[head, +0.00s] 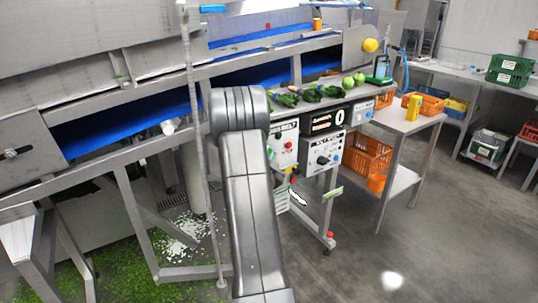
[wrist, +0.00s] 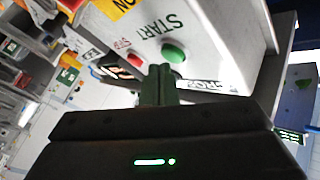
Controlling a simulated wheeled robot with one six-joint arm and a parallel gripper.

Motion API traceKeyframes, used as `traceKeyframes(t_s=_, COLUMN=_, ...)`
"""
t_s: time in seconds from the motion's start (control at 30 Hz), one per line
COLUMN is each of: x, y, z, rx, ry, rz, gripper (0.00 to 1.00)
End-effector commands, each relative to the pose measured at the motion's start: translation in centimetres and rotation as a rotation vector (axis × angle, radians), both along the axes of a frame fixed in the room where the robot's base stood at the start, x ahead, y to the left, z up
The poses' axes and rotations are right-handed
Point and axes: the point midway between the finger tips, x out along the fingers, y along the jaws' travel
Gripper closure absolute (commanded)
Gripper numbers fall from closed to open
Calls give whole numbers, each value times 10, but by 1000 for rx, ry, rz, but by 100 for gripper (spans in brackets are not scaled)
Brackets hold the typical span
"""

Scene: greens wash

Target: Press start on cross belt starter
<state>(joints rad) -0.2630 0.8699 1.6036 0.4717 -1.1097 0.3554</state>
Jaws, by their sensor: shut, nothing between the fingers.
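The cross belt starter is a white box (wrist: 215,25) with the word START beside a round green button (wrist: 173,53). A small red button (wrist: 134,58) sits to the left of the green one. My gripper (wrist: 159,68) is shut and empty, its fingertips just below the green button in the wrist view. I cannot tell whether they touch it. In the head view a white box labelled BELT (head: 283,150) with red buttons stands just right of my arm, which covers its left part. My gripper is hidden there.
Leafy greens (head: 310,94) lie above. Orange crates (head: 368,155) stand on a steel table's shelf.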

Motion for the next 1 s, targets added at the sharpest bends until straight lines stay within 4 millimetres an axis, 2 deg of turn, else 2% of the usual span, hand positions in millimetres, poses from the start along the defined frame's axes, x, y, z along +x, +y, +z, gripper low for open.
traceKeyframes(t_s=1.0, x=7, y=5, z=0, rx=0, ry=1, rz=-1, gripper=100)
